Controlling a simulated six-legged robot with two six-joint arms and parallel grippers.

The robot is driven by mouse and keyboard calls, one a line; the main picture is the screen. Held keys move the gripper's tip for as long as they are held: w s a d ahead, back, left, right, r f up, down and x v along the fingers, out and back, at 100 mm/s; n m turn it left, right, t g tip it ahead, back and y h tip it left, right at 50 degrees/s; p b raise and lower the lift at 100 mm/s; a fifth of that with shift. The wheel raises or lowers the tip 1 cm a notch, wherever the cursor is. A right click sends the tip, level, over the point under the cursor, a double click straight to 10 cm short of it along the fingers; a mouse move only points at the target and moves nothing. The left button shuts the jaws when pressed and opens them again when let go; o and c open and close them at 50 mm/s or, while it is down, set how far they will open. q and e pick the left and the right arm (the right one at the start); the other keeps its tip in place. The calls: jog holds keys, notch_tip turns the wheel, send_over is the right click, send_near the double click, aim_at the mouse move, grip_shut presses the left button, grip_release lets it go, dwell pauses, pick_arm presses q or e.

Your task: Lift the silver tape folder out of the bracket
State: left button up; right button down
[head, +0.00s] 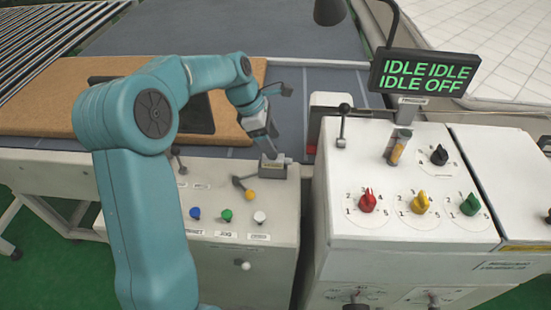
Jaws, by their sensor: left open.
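A small grey bracket (272,171) stands at the back right corner of the left white control cabinet. A small silver piece, which looks like the tape folder (280,158), shows at its top; the fingers partly hide it. My left gripper (269,150) reaches down from above with its fingers right over the bracket. It is open. I cannot tell whether the fingers touch the folder or have it between them. My right gripper is not in view.
A tan mattress panel (40,104) with a dark plate lies behind the cabinet on the grey table. Levers, colored buttons (225,215) and a yellow knob (250,195) sit near the bracket. The right white console (330,200) has knobs and a display (424,75) reading IDLE and OFF.

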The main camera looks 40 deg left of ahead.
aim_at(277, 161)
pick_arm(q)
jog(key=shift+s+d+f, duration=0.15)
jog(key=shift+s+f, duration=0.1)
jog(key=shift+f, duration=0.05)
jog(key=p+x, duration=0.1)
jog(key=x, duration=0.3)
jog(key=shift+w+d, duration=0.15)
jog(key=shift+w, duration=0.05)
jog(key=shift+w+f, duration=0.1)
jog(key=shift+f, duration=0.2)
jog(key=shift+s+r, duration=0.15)
jog(key=shift+s, duration=0.15)
jog(key=shift+c, duration=1.2)
jog(key=shift+w, duration=0.25)
jog(key=c, duration=1)
jog(key=shift+s, duration=0.15)
grip_shut()
